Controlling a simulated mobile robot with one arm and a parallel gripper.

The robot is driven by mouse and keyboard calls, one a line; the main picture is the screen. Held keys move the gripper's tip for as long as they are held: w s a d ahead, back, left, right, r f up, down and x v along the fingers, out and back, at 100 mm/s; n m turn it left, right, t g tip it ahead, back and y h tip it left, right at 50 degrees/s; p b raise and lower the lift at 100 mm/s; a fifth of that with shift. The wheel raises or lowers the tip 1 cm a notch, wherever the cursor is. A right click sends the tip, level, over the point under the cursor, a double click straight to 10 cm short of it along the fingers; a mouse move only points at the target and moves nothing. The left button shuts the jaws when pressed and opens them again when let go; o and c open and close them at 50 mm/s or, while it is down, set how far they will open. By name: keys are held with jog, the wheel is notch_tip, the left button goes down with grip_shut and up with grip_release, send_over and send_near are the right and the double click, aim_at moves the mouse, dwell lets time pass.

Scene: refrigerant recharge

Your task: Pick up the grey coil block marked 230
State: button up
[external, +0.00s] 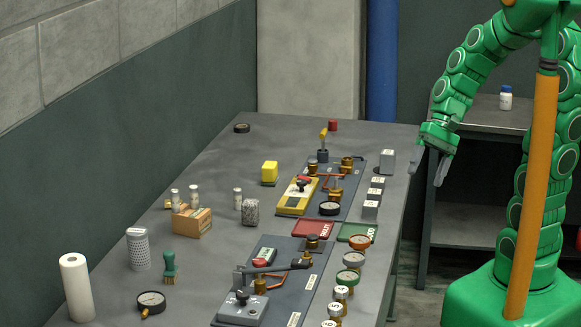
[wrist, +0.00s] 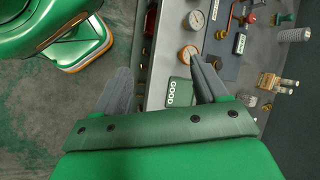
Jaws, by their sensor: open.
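Several small grey blocks with white labels stand in a row along the right side of the bench: one at the back (external: 377,181), one in the middle (external: 374,194) and one at the front (external: 370,211). A larger grey block (external: 388,161) stands behind them. The labels are too small to read, so I cannot tell which is marked 230. My gripper (external: 431,168) is open and empty, past the bench's right edge and apart from the blocks. In the wrist view, its spread fingers (wrist: 160,78) have nothing between them.
A green tray marked GOOD (external: 358,231) and a red tray (external: 313,230) lie left and front of the blocks. Several round-topped fittings (external: 353,260) line the front right edge. A shelf (external: 484,125) stands behind my arm.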

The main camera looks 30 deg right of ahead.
jog(key=w+a+m+t+y, duration=0.2)
jog(key=w+m+y, duration=0.2)
jog(key=w, duration=0.6)
jog(key=m+t, duration=1)
jog(key=m, duration=0.9)
send_near(372, 183)
jog(key=w, duration=0.3)
jog(key=shift+w+a+h, duration=0.2)
jog(key=shift+h, duration=0.1)
jog(key=shift+x, duration=1.25)
jog(key=shift+w+a+f, duration=1)
jog(key=shift+a+f, duration=0.2)
jog(key=shift+a, duration=0.05)
jog(key=shift+x, duration=0.75)
